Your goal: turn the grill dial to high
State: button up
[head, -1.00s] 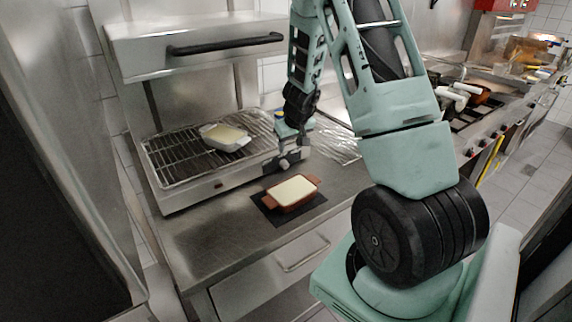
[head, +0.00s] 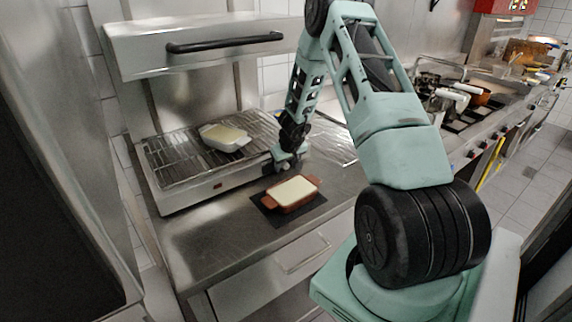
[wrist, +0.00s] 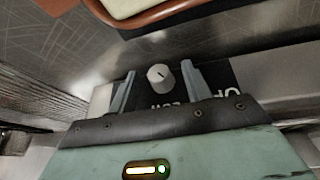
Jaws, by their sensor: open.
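The grill dial (wrist: 160,76) is a small light grey knob with a dark pointer line, on a dark label panel. In the wrist view, upside-down lettering shows by it: "LOW", partly hidden by my gripper, and part of "OFF" (wrist: 226,95). My gripper (wrist: 158,80) is open, with one finger on each side of the dial. I see gaps beside the knob; the pointer's exact setting is hard to read. In the head view my gripper (head: 288,161) is at the right front corner of the grill (head: 190,187) and hides the dial.
A white dish (head: 225,138) sits on the grill rack. A brown dish with pale filling (head: 292,192) stands on a dark mat (head: 268,211) on the steel counter, close to my gripper. The counter's left front is clear. A stove (head: 470,125) stands farther right.

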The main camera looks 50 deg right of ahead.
jog(key=c, duration=1)
jog(key=shift+o, duration=0.2)
jog(key=shift+d+y, duration=0.1)
jog(key=shift+y, duration=0.2)
jog(key=shift+s+d+f+m+t+y+b, duration=0.1)
jog(key=shift+d+m+t+y+b, duration=0.1)
jog(key=shift+y+b, duration=0.3)
jog(key=shift+s+d+f+m+t+y+b, duration=0.1)
jog(key=shift+d+m+y+b, duration=0.1)
jog(key=shift+y, duration=0.5)
jog(key=shift+c, duration=0.2)
jog(key=y+b, duration=0.1)
jog(key=t+y+b, duration=0.1)
jog(key=b, duration=0.1)
jog(key=y+b, duration=0.2)
jog(key=shift+d+f+m, duration=0.3)
jog(key=shift+m, duration=0.1)
jog(key=y+b, duration=0.2)
jog(key=m+t+y+b, duration=0.1)
jog(key=y+b, duration=0.1)
jog(key=shift+s+d+f+t+b, duration=0.1)
jog(key=shift+d+t+b, duration=0.1)
jog(key=shift+t+b, duration=0.15)
jog(key=shift+m+t+y+b, duration=0.3)
jog(key=shift+t+y+b, duration=0.15)
jog(key=shift+y+b, duration=0.6)
jog(key=shift+y, duration=0.25)
